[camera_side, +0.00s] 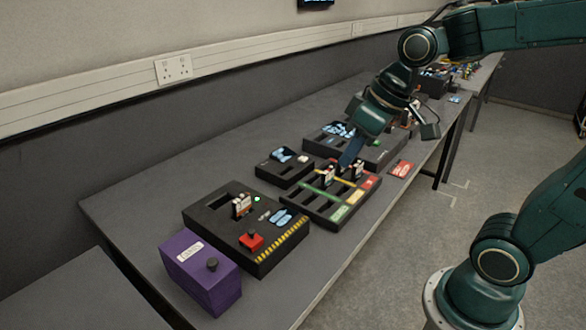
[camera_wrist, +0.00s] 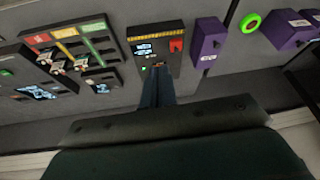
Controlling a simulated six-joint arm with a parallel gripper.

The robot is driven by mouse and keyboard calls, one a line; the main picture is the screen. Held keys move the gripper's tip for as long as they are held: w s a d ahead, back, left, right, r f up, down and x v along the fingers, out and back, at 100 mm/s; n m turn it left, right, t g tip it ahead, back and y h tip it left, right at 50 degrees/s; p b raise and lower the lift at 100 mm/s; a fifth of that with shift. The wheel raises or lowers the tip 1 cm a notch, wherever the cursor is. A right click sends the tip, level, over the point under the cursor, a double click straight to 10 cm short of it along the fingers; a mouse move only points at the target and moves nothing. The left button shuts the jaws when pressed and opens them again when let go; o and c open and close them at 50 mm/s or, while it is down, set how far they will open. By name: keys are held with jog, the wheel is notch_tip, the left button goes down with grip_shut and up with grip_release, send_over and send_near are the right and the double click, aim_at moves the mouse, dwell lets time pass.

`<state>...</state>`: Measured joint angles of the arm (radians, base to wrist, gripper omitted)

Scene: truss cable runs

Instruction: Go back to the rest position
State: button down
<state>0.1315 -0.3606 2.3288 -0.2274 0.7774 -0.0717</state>
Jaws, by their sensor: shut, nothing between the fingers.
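My gripper (camera_side: 352,153) is in the side view above the back part of the rack with coloured strips (camera_side: 336,214). Its narrow blue fingers are together, with nothing between them. In the wrist view the fingers (camera_wrist: 157,72) show closed, pointing toward the black test box (camera_wrist: 176,46). In the side view that box (camera_side: 213,228) has a red button (camera_side: 251,241), a yellow striped edge and a small lit green lamp (camera_side: 257,199). A small module (camera_side: 241,205) stands upright in its slot. Two more modules (camera_side: 327,176) (camera_side: 357,169) stand in the rack, close below the fingers.
A purple box (camera_side: 200,275) with a black knob stands at the near end. A red card (camera_side: 401,169) lies at the table's right edge. The wrist view shows a green ring (camera_wrist: 250,22).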

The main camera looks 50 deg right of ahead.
jog(key=s+d+m+t+h, duration=0.1)
jog(key=s, duration=0.8)
jog(key=shift+s+r+m, duration=0.3)
jog(key=shift+r, duration=0.1)
